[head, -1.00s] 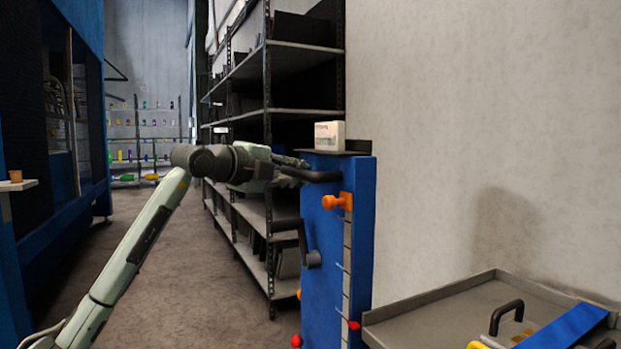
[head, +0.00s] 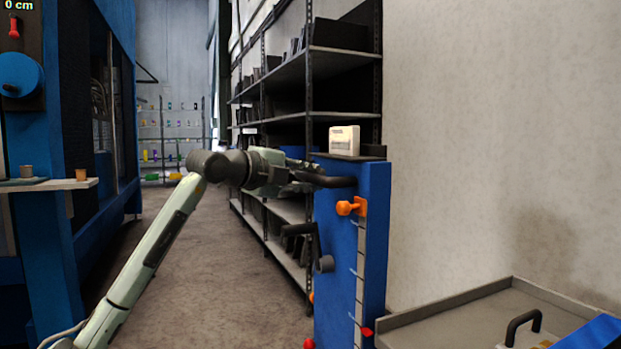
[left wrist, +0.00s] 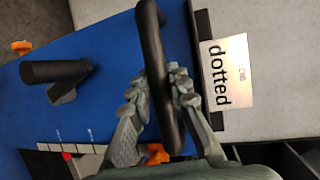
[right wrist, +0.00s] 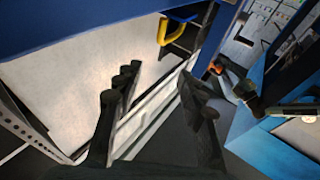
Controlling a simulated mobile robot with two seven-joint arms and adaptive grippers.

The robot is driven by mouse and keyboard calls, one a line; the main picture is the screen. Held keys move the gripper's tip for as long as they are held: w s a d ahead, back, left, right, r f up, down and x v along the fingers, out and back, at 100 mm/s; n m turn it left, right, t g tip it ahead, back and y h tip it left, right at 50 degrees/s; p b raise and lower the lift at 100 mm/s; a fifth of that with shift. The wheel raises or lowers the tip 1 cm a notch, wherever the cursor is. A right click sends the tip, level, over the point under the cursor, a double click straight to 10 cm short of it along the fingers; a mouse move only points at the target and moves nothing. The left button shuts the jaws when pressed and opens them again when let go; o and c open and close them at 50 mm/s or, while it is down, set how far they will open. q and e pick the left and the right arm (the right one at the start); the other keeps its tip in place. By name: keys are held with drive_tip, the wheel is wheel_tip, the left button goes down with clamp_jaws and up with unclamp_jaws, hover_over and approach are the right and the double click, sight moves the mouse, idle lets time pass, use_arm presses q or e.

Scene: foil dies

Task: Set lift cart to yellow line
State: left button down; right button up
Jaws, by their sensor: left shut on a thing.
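The lift cart is a tall blue upright (head: 335,250), with a black bar handle (head: 335,181), a dark crank (head: 322,255), an orange knob (head: 350,207) and a pale scale strip with a red pointer (head: 366,332). My left gripper (head: 305,177) is shut on the bar handle, which also shows between its fingers in the left wrist view (left wrist: 160,70). A white card (left wrist: 228,75) reading "dotted" is at the cart's top. My right gripper (right wrist: 160,110) is open and empty; it is outside the head view. I cannot make out a yellow line.
A grey tray (head: 450,312) with a black-handled item is at the lower right, by the pale wall. Dark shelving (head: 310,70) stands behind the cart. A blue machine frame (head: 45,240) is at the left. Open floor (head: 225,265) lies between.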

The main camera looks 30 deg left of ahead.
use_arm(q)
drive_tip(key=shift+s, duration=0.1)
idle(0.3)
drive_tip(key=c, duration=1.4)
unclamp_jaws()
drive_tip(key=shift+a, duration=0.1)
drive_tip(key=shift+s, duration=0.1)
drive_tip(key=v, duration=1.1)
drive_tip(key=shift+s+a+r, duration=0.1)
drive_tip(key=shift+s, duration=0.3)
